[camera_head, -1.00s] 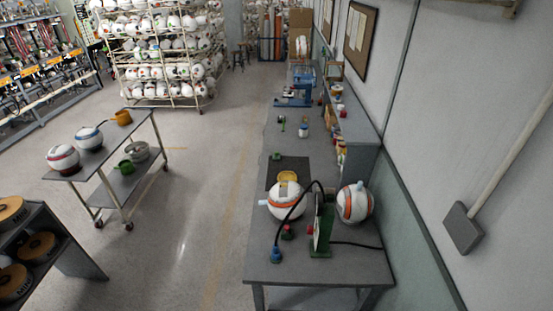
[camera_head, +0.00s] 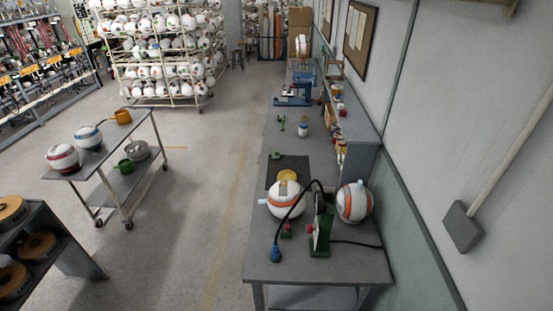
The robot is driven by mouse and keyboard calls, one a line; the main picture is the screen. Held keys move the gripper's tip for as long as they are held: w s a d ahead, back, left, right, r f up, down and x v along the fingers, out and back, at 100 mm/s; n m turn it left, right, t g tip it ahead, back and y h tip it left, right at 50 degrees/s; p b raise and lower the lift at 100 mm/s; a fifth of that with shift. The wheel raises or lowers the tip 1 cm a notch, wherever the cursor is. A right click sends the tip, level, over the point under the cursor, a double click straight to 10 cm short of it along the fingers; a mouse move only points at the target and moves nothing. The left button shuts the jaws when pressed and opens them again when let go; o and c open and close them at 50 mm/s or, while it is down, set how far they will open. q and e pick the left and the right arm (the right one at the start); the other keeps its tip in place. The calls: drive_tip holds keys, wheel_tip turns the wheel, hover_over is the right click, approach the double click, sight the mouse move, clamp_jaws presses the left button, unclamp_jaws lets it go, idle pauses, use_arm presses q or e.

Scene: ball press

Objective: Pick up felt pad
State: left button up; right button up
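No gripper of mine is in view. A dark flat square mat (camera_head: 273,175) lies on the long grey workbench (camera_head: 262,220), partly covered by a white and orange ball (camera_head: 285,205) and a yellow round dish (camera_head: 288,175). I cannot tell whether this mat is the felt pad, and I see no other thing that is clearly one. A small green object (camera_head: 276,155) sits at the mat's far left edge.
A green stand (camera_head: 319,240) with a black cable, a second ball (camera_head: 354,202) and a blue-ended tool (camera_head: 276,254) are at the bench's near end. Blue presses (camera_head: 292,97) stand farther back. A cart (camera_head: 125,180) with balls stands left across open floor.

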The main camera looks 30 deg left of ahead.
idle(0.3)
use_arm(q)
drive_tip(key=o, duration=0.7)
drive_tip(key=shift+o, duration=0.2)
drive_tip(key=shift+w, duration=0.15)
